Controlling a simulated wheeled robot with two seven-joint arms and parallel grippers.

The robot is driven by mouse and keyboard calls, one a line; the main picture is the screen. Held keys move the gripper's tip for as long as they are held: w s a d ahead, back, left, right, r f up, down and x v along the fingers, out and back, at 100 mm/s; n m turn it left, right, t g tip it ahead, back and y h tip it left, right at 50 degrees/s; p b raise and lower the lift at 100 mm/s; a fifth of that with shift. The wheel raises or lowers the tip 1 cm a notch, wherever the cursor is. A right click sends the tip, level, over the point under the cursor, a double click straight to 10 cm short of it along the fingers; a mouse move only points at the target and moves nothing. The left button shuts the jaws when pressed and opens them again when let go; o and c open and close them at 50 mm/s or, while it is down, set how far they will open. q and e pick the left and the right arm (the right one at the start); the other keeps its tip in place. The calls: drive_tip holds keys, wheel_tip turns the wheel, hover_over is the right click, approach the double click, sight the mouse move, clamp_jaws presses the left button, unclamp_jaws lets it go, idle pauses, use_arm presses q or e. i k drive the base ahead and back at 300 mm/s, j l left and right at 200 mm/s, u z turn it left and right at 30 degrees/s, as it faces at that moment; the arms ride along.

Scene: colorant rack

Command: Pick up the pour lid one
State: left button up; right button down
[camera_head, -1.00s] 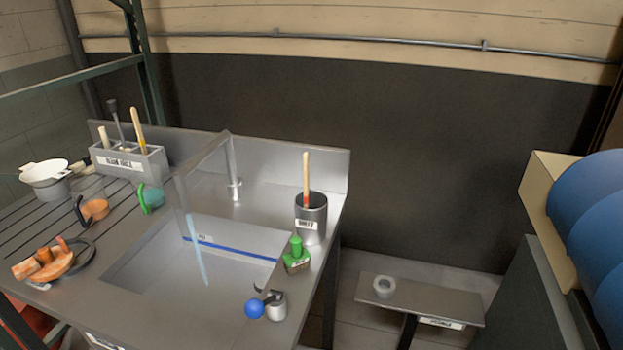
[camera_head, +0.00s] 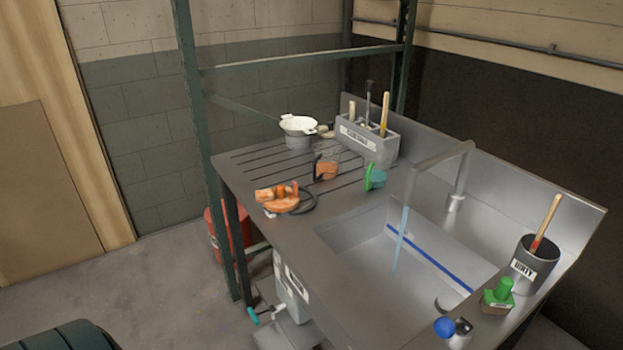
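I cannot tell for certain which thing is pour lid one. On the sink's slatted drainboard lies a round orange piece with upright parts (camera_head: 278,196), with a dark ring (camera_head: 308,202) beside it. Behind it is a smaller orange piece with a dark handle (camera_head: 325,171). A green round piece with a handle (camera_head: 375,178) stands to the right, near the basin. A white strainer-like bowl (camera_head: 298,124) sits on a grey pot at the back of the drainboard. Neither of my grippers is in view.
The metal sink table (camera_head: 350,232) has a filled-looking basin. A labelled tool caddy (camera_head: 366,137) stands at its back. A labelled cup with a brush (camera_head: 533,264), a green-handled brush (camera_head: 498,297) and a blue ball (camera_head: 444,327) are at right. A green rack post (camera_head: 204,150) stands at left; open floor lies beyond.

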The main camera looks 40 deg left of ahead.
sight(282, 199)
drive_tip(key=u, duration=1.35)
